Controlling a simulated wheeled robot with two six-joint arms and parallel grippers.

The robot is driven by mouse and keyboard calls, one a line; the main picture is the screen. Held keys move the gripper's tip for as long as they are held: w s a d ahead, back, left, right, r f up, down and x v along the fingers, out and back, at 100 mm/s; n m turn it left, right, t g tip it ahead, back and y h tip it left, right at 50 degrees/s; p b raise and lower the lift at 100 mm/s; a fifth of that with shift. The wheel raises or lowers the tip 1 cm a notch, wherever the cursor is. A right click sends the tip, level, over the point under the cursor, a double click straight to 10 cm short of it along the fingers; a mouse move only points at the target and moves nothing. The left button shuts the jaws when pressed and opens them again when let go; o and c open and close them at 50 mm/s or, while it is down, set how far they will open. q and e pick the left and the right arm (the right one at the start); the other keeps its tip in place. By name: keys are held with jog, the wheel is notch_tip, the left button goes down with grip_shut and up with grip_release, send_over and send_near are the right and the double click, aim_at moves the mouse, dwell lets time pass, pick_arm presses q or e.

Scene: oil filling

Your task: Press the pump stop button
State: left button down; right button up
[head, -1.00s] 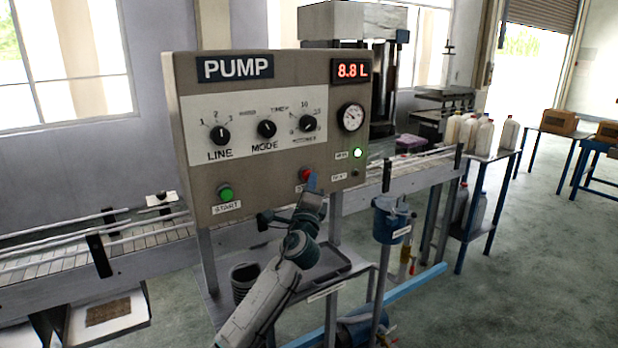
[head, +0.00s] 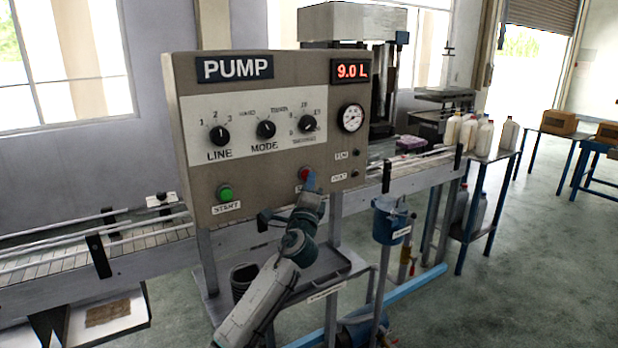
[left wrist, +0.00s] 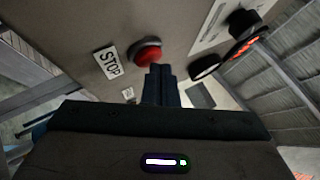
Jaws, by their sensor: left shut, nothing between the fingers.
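The pump panel (head: 260,188) stands upright in the middle of the head view, with its display (head: 351,71) reading 9.0 L. The red stop button (head: 304,173) is low on the panel, partly hidden by my left gripper. In the left wrist view the red stop button (left wrist: 147,53) sits beside the STOP label (left wrist: 108,62), just beyond my fingertips. My left gripper (head: 310,181) is shut and empty, its blue fingertips at the button; whether they touch it I cannot tell. The left gripper's fingers also show in the left wrist view (left wrist: 161,72). My right gripper is not in view.
The green start button (head: 225,193) is at the panel's lower left. Dials (head: 266,129) and a gauge (head: 351,118) are above. A conveyor (head: 140,242) runs behind the panel. A tray and a dark cup (head: 243,279) are below. A side table holds several bottles (head: 507,136).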

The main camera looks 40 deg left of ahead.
pick_arm(q)
jog(key=shift+s+d, duration=0.35)
jog(key=shift+d, duration=0.5)
jog(key=d, duration=0.1)
jog(key=s+d+p, duration=0.1)
jog(key=d, duration=0.1)
jog(key=s+d, duration=0.1)
jog(key=shift+d, duration=0.3)
jog(key=shift+f, duration=0.1)
dwell(0.5)
